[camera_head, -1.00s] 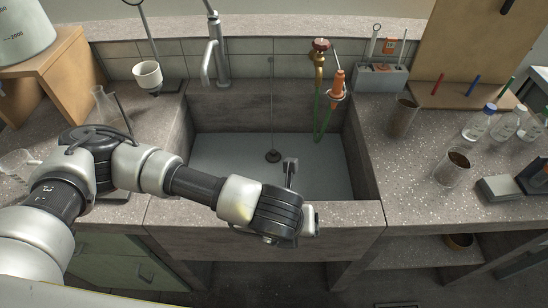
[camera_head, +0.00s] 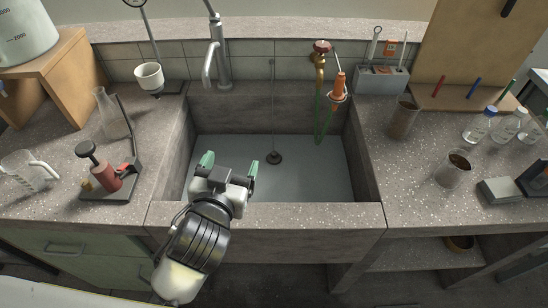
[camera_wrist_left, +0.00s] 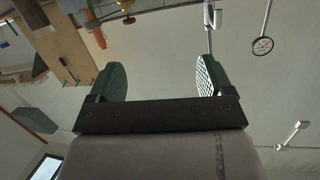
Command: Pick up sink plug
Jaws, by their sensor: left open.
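The sink plug (camera_head: 274,157) is a small dark round plug on the pale sink floor, with a thin chain (camera_head: 273,105) rising from it to the back wall. My left gripper (camera_head: 230,164) is above the front part of the sink, left of the plug and nearer the front wall. Its two green-padded fingers are apart with nothing between them. In the left wrist view the open fingers (camera_wrist_left: 160,82) point toward the back wall and fixtures, and the plug does not show. My right gripper is in neither view.
The stone sink's front rim (camera_head: 320,214) lies under my left arm. A steel faucet (camera_head: 217,55) and an orange-handled hose fitting (camera_head: 338,85) stand at the back. The sink's right half is clear.

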